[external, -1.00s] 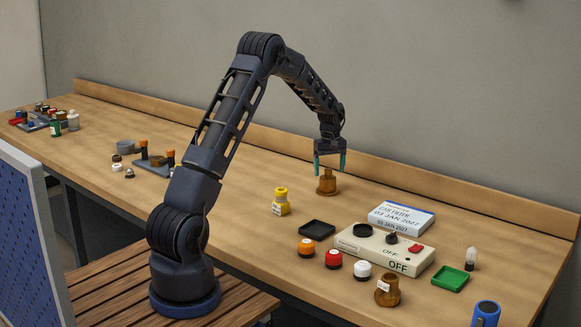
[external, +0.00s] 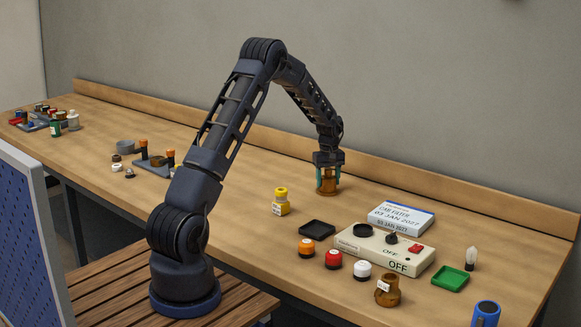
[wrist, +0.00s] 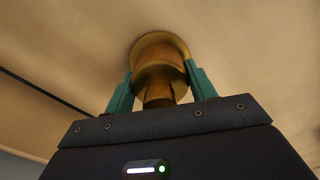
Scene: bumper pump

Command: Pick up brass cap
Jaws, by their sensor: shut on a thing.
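The brass cap (external: 326,184) is a brown-gold piece with a wide round base, standing on the wooden bench toward the back. It also shows in the wrist view (wrist: 160,68), between the two teal fingers. My gripper (external: 328,180) points straight down over it, with a finger on each side. In the wrist view my gripper (wrist: 158,86) is shut on the upper, narrower part of the cap. The cap's base appears to rest on the bench. The fingers partly hide the cap in the external view.
Nearby stand a yellow bottle (external: 281,202), a black tray (external: 317,230) and a cream control box (external: 386,249) with a white-blue box (external: 402,218) behind it. Orange, red and white jars and an amber jar (external: 388,291) stand in front.

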